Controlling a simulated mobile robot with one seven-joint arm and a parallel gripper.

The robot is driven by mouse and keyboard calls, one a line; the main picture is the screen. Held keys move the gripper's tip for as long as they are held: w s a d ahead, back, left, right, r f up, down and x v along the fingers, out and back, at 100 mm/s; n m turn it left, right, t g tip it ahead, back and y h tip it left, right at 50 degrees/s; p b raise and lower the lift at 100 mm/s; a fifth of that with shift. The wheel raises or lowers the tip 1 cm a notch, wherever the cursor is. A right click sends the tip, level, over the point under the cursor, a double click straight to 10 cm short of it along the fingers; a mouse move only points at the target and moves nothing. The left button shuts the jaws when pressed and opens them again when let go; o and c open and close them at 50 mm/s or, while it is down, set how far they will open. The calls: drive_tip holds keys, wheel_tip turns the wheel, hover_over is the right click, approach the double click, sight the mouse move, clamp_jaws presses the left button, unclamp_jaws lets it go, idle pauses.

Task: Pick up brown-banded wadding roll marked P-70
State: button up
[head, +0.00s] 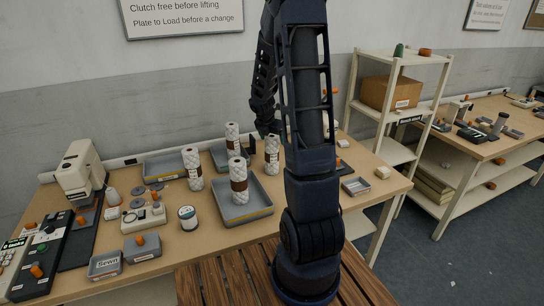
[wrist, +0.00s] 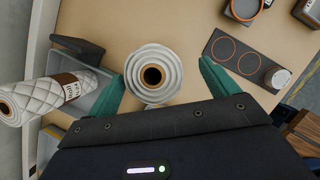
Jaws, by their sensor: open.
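A dark upright block (wrist: 78,46) stands near the end-on roll. A grey plate with orange rings (wrist: 240,56) lies right of it. A shelf unit (head: 385,118) stands right of the bench.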

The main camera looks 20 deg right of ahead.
sight(272, 155)
drive_tip(key=shift+w+a+x, duration=0.1)
drive_tip(key=shift+x, duration=1.05)
drive_tip(key=shift+w+a+x, duration=0.1)
drive_tip(key=shift+a+x, duration=0.05)
drive_tip(key=shift+x, duration=0.95)
drive_tip(key=c, duration=1.3)
